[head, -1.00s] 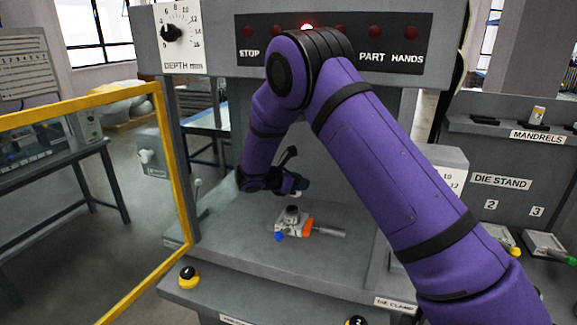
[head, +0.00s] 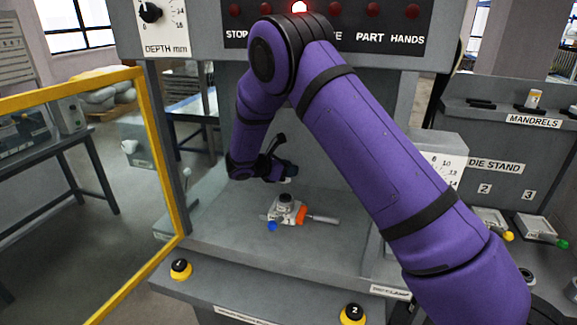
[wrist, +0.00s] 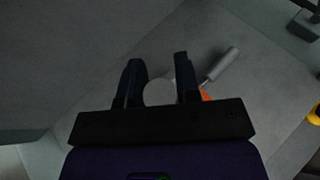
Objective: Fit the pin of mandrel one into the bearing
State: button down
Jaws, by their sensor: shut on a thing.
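My gripper (head: 284,172) hangs over the press bed with its fingers pointing down. It is shut on a pale round piece, which I take to be mandrel one (wrist: 158,92), seen between the fingers in the wrist view. Its pin is not visible. Below stands a small light-grey fixture with a blue knob, an orange part and a grey handle (head: 323,218). A dark round part, perhaps the bearing (head: 286,198), sits on top of the fixture. The held piece appears a little above it, with a small gap. I cannot tell how well they line up.
The press panel (head: 330,22) is above, with one red lamp lit. A yellow-framed guard (head: 160,150) stands at the left. Two black buttons in yellow collars, one at left (head: 180,268), are on the front ledge. The die stand (head: 496,166) is at the right.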

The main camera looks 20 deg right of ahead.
aim_at(289, 179)
jog(key=shift+f, duration=2.15)
jog(key=shift+f, duration=1.05)
jog(key=c, duration=0.8)
grip_release()
jog(key=shift+o, duration=0.2)
jog(key=v, duration=1.1)
jog(key=shift+s, duration=0.1)
